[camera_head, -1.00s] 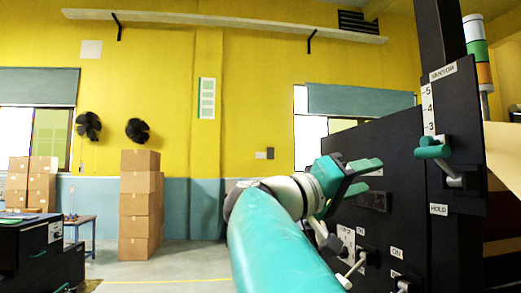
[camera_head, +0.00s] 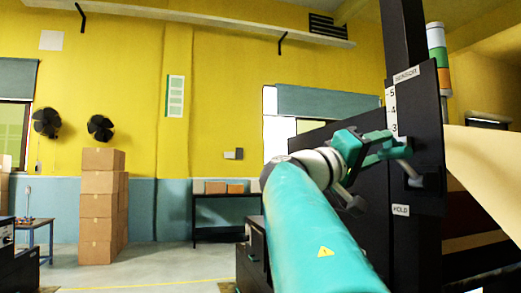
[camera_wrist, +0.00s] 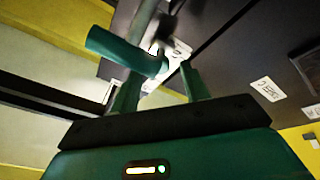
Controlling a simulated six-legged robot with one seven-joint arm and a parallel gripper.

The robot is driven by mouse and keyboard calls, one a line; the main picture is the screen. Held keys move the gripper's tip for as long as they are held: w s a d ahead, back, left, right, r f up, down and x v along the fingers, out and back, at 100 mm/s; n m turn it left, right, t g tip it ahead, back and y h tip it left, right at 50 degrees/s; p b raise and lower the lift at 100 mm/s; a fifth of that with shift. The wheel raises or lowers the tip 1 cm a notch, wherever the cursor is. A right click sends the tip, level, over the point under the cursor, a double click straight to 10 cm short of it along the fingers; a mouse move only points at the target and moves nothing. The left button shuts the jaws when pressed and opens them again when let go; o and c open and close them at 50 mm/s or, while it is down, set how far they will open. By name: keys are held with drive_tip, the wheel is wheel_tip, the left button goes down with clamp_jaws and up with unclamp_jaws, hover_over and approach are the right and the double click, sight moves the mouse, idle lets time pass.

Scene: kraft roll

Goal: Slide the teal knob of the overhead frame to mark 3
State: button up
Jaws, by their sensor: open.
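The teal knob (camera_head: 401,150) sits on the dark upright panel at the right, a little below the printed 3 on the white scale (camera_head: 391,112). Marks 5, 4 and 3 are readable; lower marks are hidden. My gripper (camera_head: 384,143) is open at the knob, its fingers partly overlapping it in the head view. In the wrist view the knob (camera_wrist: 122,50) is a teal bar lying across beyond the fingertips of my gripper (camera_wrist: 161,75), its right end near the gap between them. I cannot tell whether they touch.
A HOLD label (camera_head: 401,210) is lower on the panel. A large tan paper sheet (camera_head: 485,170) hangs at the right. The floor between is open.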

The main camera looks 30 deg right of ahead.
sight(397, 144)
drive_tip(key=shift+x, duration=0.75)
drive_tip(key=shift+s+d+r, duration=0.15)
drive_tip(key=shift+d, duration=0.55)
drive_tip(key=shift+a+r, duration=0.1)
